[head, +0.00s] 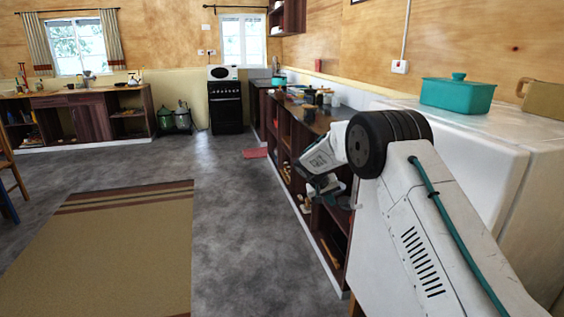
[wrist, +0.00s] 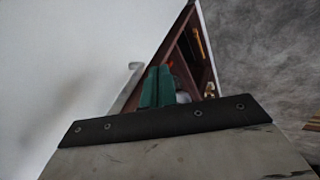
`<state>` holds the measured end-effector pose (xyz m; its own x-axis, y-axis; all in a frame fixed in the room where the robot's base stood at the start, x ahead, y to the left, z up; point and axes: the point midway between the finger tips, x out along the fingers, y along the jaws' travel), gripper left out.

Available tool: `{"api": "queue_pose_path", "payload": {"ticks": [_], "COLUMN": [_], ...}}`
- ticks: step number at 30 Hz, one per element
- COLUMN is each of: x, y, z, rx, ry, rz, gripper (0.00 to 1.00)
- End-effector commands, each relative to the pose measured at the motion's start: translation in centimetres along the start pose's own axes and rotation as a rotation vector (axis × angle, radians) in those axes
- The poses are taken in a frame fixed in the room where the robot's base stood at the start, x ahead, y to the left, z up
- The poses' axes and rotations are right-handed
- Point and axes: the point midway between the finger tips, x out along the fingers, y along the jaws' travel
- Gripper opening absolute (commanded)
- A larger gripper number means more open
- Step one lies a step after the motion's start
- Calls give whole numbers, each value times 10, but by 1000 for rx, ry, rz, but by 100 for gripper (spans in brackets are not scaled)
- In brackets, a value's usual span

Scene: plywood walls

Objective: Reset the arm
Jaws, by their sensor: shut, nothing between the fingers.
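My arm reaches forward from the lower right of the head view, with its black-banded joint beside the white appliance. My gripper (head: 328,190) is at the arm's far end, in front of the dark wooden counter unit (head: 334,222). In the wrist view the green fingers of my gripper (wrist: 157,86) are together with nothing between them. The white side of the appliance fills the left of the wrist view, close to the fingers.
The white appliance (head: 470,135) at right carries a teal lidded dish (head: 457,93). A brown rug (head: 110,255) lies on the grey floor at left. A black stove (head: 226,107) stands at the back. The floor between rug and counter is clear.

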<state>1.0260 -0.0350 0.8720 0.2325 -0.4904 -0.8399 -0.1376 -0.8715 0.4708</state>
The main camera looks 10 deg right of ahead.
Motion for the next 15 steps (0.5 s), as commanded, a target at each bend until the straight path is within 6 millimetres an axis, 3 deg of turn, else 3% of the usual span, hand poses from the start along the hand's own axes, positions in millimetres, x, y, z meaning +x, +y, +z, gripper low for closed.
{"api": "queue_pose_path", "payload": {"ticks": [3,8,15], "x": [-13,-51,-132], "y": [9,33,82], "z": [48,94,177], "rx": [-74,-125,-172], "ry": [-111,-204,-310], "rz": [-24,-68,-161], "gripper": [0,0,0]}}
